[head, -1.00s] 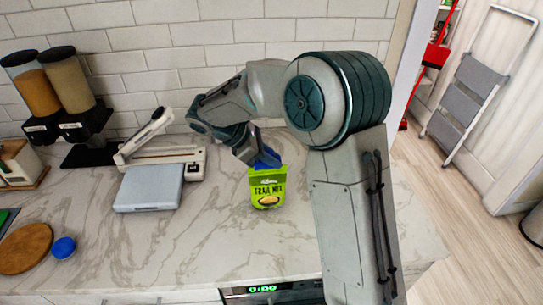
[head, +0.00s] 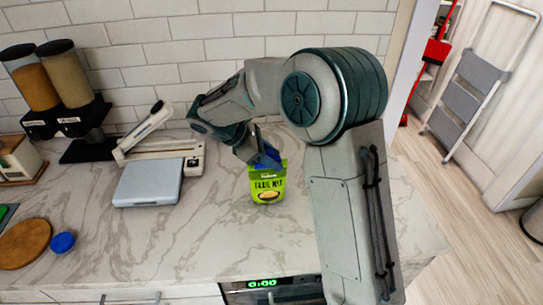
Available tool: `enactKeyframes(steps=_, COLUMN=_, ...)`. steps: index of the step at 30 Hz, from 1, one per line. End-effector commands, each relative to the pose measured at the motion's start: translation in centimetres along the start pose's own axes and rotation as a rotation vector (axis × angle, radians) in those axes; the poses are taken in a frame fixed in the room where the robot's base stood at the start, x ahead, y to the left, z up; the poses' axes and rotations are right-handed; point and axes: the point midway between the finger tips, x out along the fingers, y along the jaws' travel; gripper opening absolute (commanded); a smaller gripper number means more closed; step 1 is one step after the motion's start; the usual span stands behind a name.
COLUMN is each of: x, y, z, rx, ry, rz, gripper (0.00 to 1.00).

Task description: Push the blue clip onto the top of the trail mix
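The trail mix (head: 267,187) is a bright green bag standing upright on the marble counter, in the middle of the head view. The blue clip (head: 268,155) is at the bag's top edge, under my gripper (head: 262,158). My gripper reaches down from the upper left, its fingertips at the clip and looking closed around it. The clip overlaps the bag's top in this view; whether it is seated on the bag cannot be told. Part of the clip is hidden by the fingers.
A grey flat-topped device (head: 149,182) and a white sealer-like appliance (head: 160,153) stand left of the bag. Two dispensers (head: 66,80) stand at the back left. A round wooden board (head: 25,244) and a blue lid (head: 62,242) lie front left. The counter before the bag is clear.

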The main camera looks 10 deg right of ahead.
Motion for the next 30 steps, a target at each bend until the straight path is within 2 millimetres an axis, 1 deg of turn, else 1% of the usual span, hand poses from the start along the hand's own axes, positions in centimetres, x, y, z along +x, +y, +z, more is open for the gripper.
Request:
enactKeyframes(steps=5, x=-0.3, y=0.0, z=0.0, rx=0.0, ry=0.001, rz=0.001, gripper=0.43)
enactKeyframes(steps=8, x=-1.4, y=0.1, z=-0.1, rx=0.0, ry=0.0, rz=0.004, gripper=0.43)
enactKeyframes(steps=11, x=-3.2, y=0.0, z=-0.2, rx=0.001, ry=0.002, rz=0.005, gripper=0.43)
enactKeyframes(steps=18, x=-8.9, y=0.0, z=-0.2, rx=0.0, ry=0.003, rz=0.005, gripper=0.43)
enactKeyframes(steps=21, x=-10.9, y=0.0, z=-0.2, rx=-0.001, ry=0.002, rz=0.003, gripper=0.43)
enactKeyframes(steps=25, x=-12.6, y=0.1, z=-0.1, rx=0.0, ry=0.001, rz=0.003, gripper=0.43)
enactKeyframes(steps=30, x=-13.7, y=0.0, z=0.0, rx=0.0, ry=0.0, rz=0.0, gripper=0.43)
